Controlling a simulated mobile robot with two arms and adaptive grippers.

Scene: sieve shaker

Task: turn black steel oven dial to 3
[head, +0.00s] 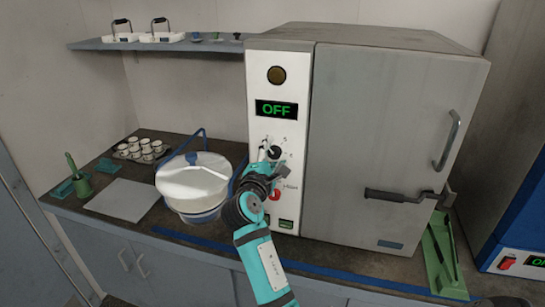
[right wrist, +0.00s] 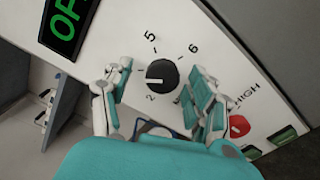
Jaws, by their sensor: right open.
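The black oven dial (right wrist: 160,73) is on the white control panel, with 2, 5 and 6 readable around it and other marks hidden by my fingers. A light pointer line on the dial seems to face left in the right wrist view, toward my left-hand finger. My right gripper (right wrist: 163,86) is open, with one finger on each side of the dial and visible gaps to it. In the head view my right gripper (head: 272,160) is at the panel and partly covers the dial area. The green display (head: 276,109) reads OFF. My left gripper is not in view.
The grey oven door (head: 385,130) with its handle (head: 447,140) is right of the panel. A red switch (right wrist: 238,125) sits near the word HIGH. A white lidded pot (head: 194,183) stands close left of my right arm. A green stand (head: 441,258) is at the right.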

